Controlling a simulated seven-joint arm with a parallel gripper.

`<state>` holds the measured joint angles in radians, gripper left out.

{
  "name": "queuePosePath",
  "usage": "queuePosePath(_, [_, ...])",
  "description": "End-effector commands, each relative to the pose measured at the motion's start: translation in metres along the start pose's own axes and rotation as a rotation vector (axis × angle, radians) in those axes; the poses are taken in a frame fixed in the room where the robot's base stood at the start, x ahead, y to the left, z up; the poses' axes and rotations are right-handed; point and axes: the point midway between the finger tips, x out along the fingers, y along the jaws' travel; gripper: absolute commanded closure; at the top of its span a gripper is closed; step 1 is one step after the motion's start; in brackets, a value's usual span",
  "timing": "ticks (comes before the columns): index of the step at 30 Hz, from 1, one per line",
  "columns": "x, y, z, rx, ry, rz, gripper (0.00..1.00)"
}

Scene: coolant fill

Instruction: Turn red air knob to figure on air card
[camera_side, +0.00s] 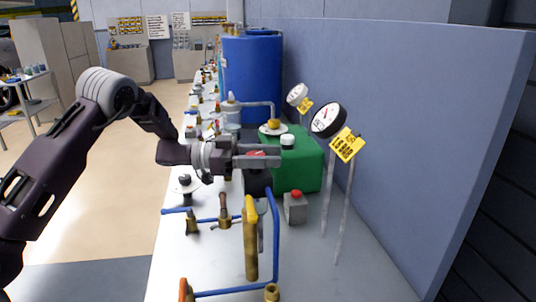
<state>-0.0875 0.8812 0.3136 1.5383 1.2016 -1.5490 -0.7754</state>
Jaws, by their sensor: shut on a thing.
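My gripper (277,156) reaches in from the left over the bench, pointing right. Its jaws are shut on the red knob (256,155), of which only a small red part shows between the fingers. The knob sits above a dark block in front of a green box (300,163). A smaller yellow card (303,107) is below the farther gauge (297,94). The print is too small to read, and I cannot tell which card is the air card.
A grey box with a red button (295,207) stands right of the knob. Blue pipes (275,240) and a yellow lever (251,238) rise in front. A blue drum (251,75) stands behind. A blue-grey wall panel (420,130) closes the right side. The bench's front right is clear.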

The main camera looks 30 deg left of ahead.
Motion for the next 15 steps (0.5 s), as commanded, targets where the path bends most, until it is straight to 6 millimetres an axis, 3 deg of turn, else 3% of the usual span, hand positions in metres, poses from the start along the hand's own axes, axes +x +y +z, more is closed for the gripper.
queuePosePath(15, [-0.003, 0.013, 0.002, 0.0, -0.001, 0.449, 0.99])
